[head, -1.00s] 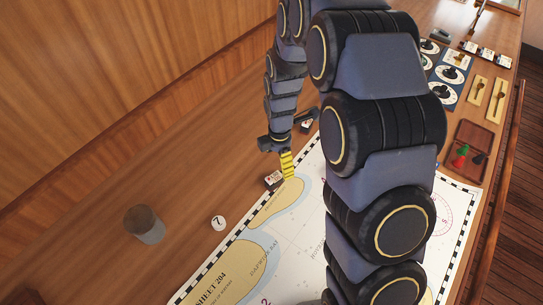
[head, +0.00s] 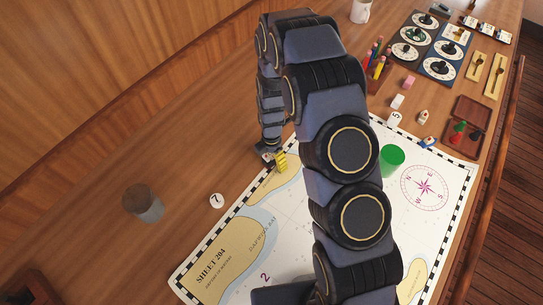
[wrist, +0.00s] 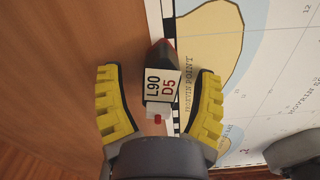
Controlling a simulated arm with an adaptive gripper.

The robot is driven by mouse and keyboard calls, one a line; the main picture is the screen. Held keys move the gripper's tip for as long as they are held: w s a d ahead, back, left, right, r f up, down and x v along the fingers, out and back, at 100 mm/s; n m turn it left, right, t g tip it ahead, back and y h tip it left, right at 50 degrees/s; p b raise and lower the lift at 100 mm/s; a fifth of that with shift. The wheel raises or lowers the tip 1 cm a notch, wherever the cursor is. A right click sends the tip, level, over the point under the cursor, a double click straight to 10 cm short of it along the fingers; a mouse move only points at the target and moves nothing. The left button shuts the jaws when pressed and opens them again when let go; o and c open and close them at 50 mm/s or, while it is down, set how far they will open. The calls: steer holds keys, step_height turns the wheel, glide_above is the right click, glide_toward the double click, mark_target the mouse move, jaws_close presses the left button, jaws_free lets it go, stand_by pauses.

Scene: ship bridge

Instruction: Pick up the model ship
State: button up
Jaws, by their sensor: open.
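The model ship (wrist: 162,88) shows in the wrist view with a dark pointed bow, a white deck label reading "L90 D5" and a white stern block with a red funnel. It lies at the chart's checkered edge, partly on the wood. My gripper (wrist: 160,76) is open, with one yellow-padded finger on each side of the ship and a visible gap to each. In the head view my gripper (head: 276,162) is down at the chart's upper left edge, and only a small part of the ship (head: 266,157) shows beside it.
The chart (head: 330,180) covers the middle of the table. A green cylinder (head: 391,161), small pieces and a wooden tray (head: 470,110) are to the right. A wooden wall borders the left.

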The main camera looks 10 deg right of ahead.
mark_target(271, 155)
jaws_close()
steer(key=shift+r, duration=0.1)
stand_by(0.3)
step_height(271, 155, up, 10)
steer(key=shift+f, duration=0.1)
stand_by(0.4)
